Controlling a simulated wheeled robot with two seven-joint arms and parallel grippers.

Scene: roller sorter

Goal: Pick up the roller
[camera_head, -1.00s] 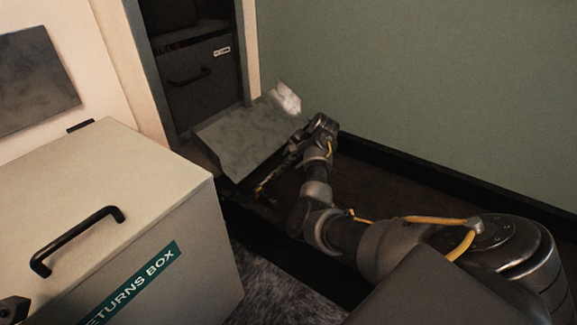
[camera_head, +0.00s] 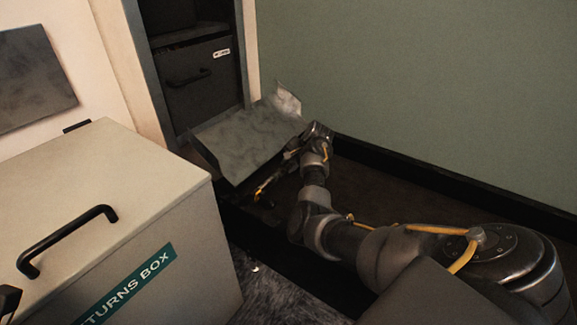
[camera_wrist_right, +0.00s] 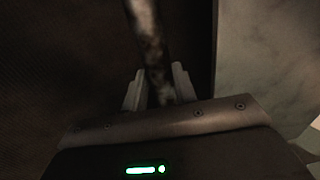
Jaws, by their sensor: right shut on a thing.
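In the right wrist view a dark, mottled bar, seemingly the roller (camera_wrist_right: 150,45), runs up from between the two pale fingers of my right gripper (camera_wrist_right: 158,88). The fingers are shut on it; its far end runs out of the top of the view. In the head view my right gripper (camera_head: 264,190) is small and dark, low beside the tilted grey panel. The roller cannot be made out there against the dark floor. My left gripper cannot be made out in the head view.
The tilted grey panel (camera_head: 240,140) projects from a dark cabinet opening (camera_head: 195,75), with a pale crumpled-looking piece (camera_head: 287,102) at its far corner. A beige returns box (camera_head: 120,195) with a black handle (camera_head: 68,238) fills the left. A green wall (camera_head: 430,90) stands behind.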

